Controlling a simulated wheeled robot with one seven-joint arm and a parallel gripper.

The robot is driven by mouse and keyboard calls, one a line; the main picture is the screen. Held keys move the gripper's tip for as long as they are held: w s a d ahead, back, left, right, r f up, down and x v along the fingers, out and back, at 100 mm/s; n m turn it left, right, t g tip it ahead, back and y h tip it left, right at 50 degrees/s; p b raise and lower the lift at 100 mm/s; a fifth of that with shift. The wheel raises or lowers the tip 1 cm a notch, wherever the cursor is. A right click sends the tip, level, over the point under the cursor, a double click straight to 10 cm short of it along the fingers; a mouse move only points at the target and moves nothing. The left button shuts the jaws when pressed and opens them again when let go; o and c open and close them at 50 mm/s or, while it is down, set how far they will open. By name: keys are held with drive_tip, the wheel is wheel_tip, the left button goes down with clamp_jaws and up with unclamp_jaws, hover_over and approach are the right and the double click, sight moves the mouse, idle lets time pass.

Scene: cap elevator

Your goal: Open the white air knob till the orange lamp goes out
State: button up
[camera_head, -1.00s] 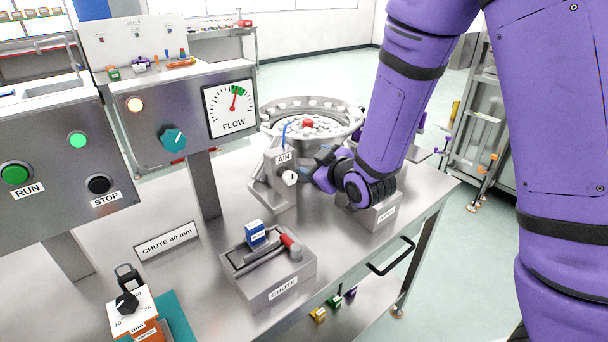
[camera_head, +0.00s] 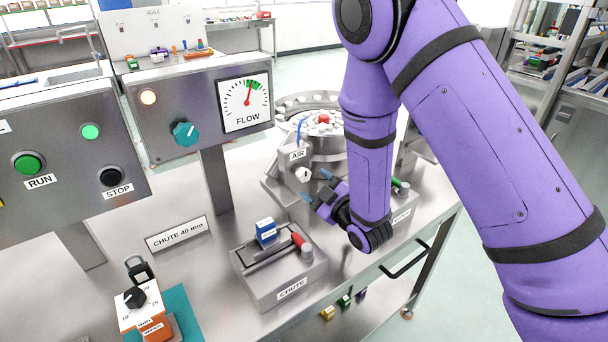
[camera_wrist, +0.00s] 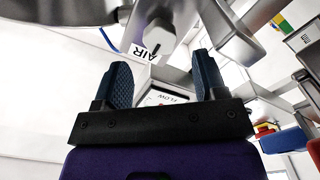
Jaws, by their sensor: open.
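The white air knob (camera_head: 304,174) sits on the front of the grey unit marked AIR, below the bowl feeder. It also shows in the wrist view (camera_wrist: 160,35), beyond the fingertips. My gripper (camera_head: 317,186) is open and empty, just below and right of the knob, apart from it. In the wrist view, its two blue fingers (camera_wrist: 162,72) are spread with a gap between them.
A teal knob (camera_head: 185,134) is under the lamp. The RUN button (camera_head: 28,164) and STOP button (camera_head: 111,176) are at left. The chute block (camera_head: 278,273) stands on the bench in front. My arm covers part of the bowl feeder (camera_head: 310,105). Bare bench lies between chute and AIR unit.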

sight(305, 176)
drive_tip(key=shift+x, duration=3.15)
drive_tip(key=c, duration=0.9)
